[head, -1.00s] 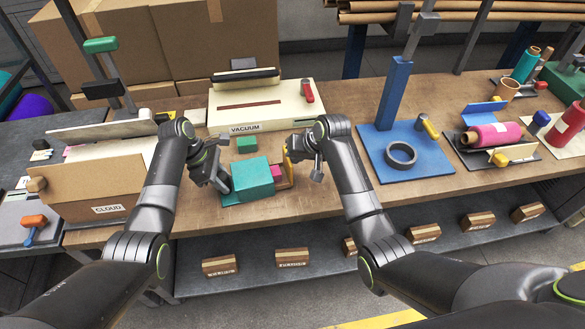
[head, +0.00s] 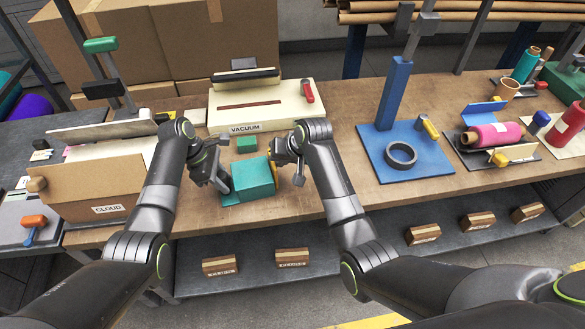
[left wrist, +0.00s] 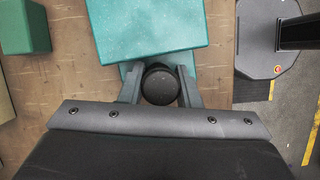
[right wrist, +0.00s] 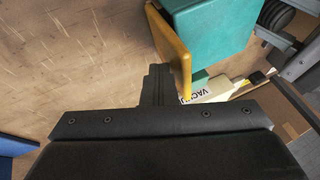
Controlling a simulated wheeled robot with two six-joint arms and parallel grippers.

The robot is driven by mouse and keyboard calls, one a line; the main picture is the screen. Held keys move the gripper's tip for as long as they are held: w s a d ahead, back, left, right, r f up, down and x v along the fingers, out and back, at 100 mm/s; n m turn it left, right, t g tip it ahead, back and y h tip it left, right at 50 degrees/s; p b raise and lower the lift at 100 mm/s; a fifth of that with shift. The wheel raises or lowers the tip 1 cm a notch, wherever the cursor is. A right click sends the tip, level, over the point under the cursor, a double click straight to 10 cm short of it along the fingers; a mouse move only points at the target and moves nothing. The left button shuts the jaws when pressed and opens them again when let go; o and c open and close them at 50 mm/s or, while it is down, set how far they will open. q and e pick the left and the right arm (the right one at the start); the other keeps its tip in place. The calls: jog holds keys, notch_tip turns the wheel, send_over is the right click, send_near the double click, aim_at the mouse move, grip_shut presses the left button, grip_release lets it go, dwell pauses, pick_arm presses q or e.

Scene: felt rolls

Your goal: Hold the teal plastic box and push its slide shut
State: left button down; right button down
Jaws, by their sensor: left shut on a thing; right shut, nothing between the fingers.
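The teal plastic box (head: 252,179) lies on the wooden bench; it also shows in the left wrist view (left wrist: 148,25) and the right wrist view (right wrist: 225,30). My left gripper (head: 225,185) is at its left end, shut around a round black knob (left wrist: 160,86). The slide's yellow end plate (right wrist: 172,48) stands close against the box's right end; I cannot tell whether a thin gap is left. My right gripper (head: 277,178) is shut and empty, its fingertips (right wrist: 157,72) at the plate's outer face. The slide's inside is hidden.
A small green block (head: 246,145) lies behind the box, before the cream vacuum unit (head: 257,116). A cardboard box (head: 95,190) stands at the left. A blue stand (head: 405,170) with a dark ring is at the right. Bench between box and stand is clear.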

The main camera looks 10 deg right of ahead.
jog(key=shift+d, duration=0.1)
notch_tip(320, 180, up, 4)
jog(key=shift+f, duration=0.2)
dwell(0.6)
jog(key=shift+r, duration=0.1)
jog(key=r, duration=0.1)
jog(key=d+r, duration=0.1)
jog(key=r, duration=0.1)
jog(key=shift+w+r, duration=0.1)
dwell(0.4)
pick_arm(q)
grip_release()
dwell(0.5)
jog(key=shift+r+p, duration=0.15)
jog(key=shift+p, duration=0.15)
pick_arm(e)
jog(key=shift+r, duration=0.2)
